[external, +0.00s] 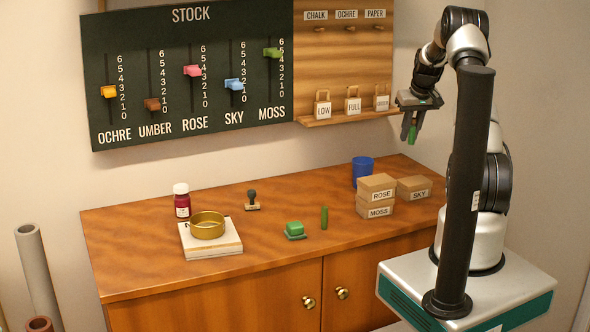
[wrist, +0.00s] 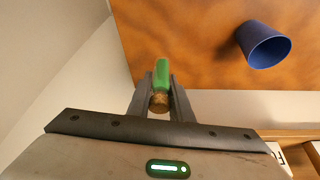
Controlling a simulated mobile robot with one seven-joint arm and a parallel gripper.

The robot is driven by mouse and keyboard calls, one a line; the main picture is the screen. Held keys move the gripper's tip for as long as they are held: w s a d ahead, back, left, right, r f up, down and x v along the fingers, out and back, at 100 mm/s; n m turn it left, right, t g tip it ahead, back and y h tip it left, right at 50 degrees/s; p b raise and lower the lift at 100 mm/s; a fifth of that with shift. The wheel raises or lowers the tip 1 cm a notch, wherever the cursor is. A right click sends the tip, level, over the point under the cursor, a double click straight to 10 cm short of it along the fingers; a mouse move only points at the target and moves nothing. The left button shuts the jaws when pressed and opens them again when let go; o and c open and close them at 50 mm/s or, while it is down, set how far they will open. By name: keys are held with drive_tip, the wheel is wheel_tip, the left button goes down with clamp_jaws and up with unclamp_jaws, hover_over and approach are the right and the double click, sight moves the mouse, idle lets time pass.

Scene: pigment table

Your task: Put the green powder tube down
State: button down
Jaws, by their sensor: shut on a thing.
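The green powder tube (external: 412,135) is held in my gripper (external: 411,124), high above the back right of the wooden table. In the wrist view, the tube (wrist: 162,74) sits between the two dark fingers of my gripper (wrist: 161,86), with its brown cork-like end (wrist: 159,101) towards the palm. The green end points away from the palm. The gripper is shut on it, and the tube touches nothing else. A second slim green stick or tube (external: 324,217) stands upright on the table, right of a green block (external: 295,228) on a small dark base.
A blue cup (external: 362,170) stands behind boxes marked ROSE (external: 377,187), MOSS (external: 375,208) and SKY (external: 414,187). At left are a brass dish (external: 207,225), a red jar (external: 182,201) and a stamp (external: 252,198). The table (external: 270,260) is clear near its front edge.

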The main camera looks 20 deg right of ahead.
drive_tip(key=f, duration=0.5)
drive_tip(key=shift+s+d+f, duration=0.2)
drive_tip(key=shift+d+f, duration=0.05)
drive_tip(key=shift+d, duration=0.1)
drive_tip(key=shift+f+b, duration=0.3)
drive_tip(key=shift+f, duration=1.9)
drive_tip(key=shift+f, duration=0.2)
drive_tip(key=c, duration=1.6)
unclamp_jaws()
drive_tip(key=shift+r, duration=0.45)
drive_tip(key=v, duration=1.1)
drive_tip(key=shift+s+r+p, duration=0.15)
drive_tip(key=shift+p, duration=0.15)
